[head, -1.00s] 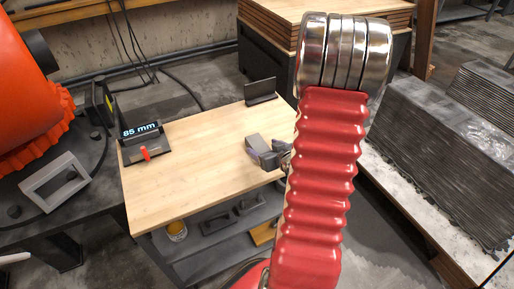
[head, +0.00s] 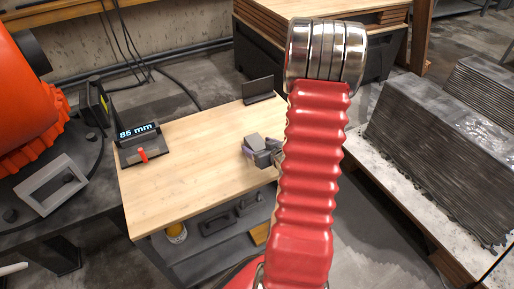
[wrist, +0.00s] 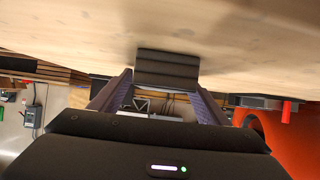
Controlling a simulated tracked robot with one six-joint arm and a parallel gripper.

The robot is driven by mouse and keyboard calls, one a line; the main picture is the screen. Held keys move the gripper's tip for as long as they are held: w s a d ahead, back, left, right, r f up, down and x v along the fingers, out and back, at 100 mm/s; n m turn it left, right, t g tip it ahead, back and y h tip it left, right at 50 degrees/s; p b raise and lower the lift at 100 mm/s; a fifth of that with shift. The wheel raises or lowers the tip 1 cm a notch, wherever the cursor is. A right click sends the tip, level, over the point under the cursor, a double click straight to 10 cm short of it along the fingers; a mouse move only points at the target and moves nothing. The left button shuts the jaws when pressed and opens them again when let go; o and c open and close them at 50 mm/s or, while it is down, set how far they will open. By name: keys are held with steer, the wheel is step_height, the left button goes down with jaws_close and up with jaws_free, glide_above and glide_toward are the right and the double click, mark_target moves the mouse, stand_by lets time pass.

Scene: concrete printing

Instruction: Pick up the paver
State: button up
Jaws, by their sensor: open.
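A display reading 85 mm (head: 138,132) with a red lever stands at the table's back left. A grey hollow frame (head: 35,200) lies at the left. Dark parts (head: 218,222) sit on the lower shelf. Layered grey concrete (head: 430,150) stands at right. The tabletop's middle is clear.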

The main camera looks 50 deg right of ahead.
steer(key=shift+c, duration=0.7)
steer(key=c, duration=1.5)
